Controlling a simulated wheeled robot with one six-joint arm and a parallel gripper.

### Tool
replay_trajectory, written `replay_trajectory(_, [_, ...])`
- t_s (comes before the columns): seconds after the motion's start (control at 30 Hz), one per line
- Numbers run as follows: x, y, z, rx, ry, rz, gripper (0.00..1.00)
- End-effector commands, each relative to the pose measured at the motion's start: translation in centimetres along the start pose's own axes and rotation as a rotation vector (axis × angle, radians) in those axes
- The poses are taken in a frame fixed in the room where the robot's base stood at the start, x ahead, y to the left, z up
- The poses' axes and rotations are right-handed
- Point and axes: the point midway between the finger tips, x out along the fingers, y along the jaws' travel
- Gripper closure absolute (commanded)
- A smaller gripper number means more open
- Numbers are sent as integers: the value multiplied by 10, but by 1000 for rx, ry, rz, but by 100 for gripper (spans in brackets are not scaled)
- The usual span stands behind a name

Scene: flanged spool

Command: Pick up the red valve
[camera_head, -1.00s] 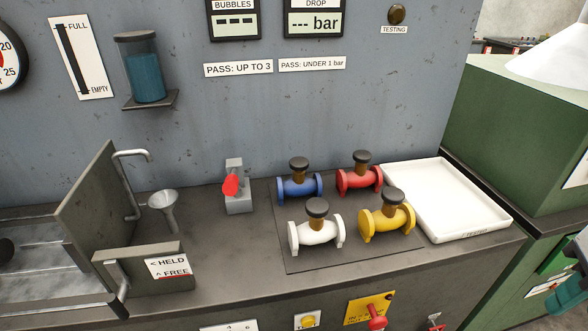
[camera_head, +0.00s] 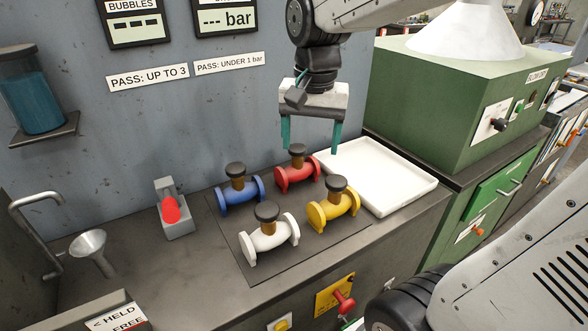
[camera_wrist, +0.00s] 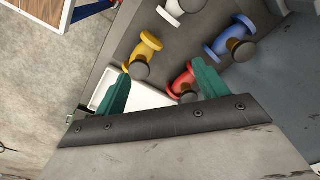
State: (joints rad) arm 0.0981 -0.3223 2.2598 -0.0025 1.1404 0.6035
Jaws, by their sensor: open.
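The red valve (camera_head: 297,172) lies on the dark mat, at its back right, with a black round knob on top. In the wrist view the red valve (camera_wrist: 181,83) shows between the fingers, close to the right one, which hides part of it. My gripper (camera_head: 310,148) is open and empty. In the head view it appears above and slightly right of the red valve, fingers pointing down, apart from it. It also shows in the wrist view (camera_wrist: 162,88).
A blue valve (camera_head: 240,190) stands left of the red one, a yellow valve (camera_head: 334,207) in front, and a white valve (camera_head: 268,236) at front left. A white tray (camera_head: 415,185) lies to the right. A grey block with a red part (camera_head: 174,212) stands left of the mat.

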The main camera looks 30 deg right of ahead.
Motion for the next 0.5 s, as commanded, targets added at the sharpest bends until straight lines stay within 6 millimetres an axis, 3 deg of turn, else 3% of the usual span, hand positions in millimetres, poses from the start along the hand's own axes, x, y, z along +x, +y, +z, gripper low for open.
replay_trajectory(0.03, [8, -10, -26, 103, -12, 10, 28])
replay_trajectory(0.1, [18, -21, -59, 254, -20, 19, 28])
replay_trajectory(0.3, [58, -39, -140, 629, -32, 41, 28])
replay_trajectory(0.5, [88, -44, -184, 840, -35, 54, 28])
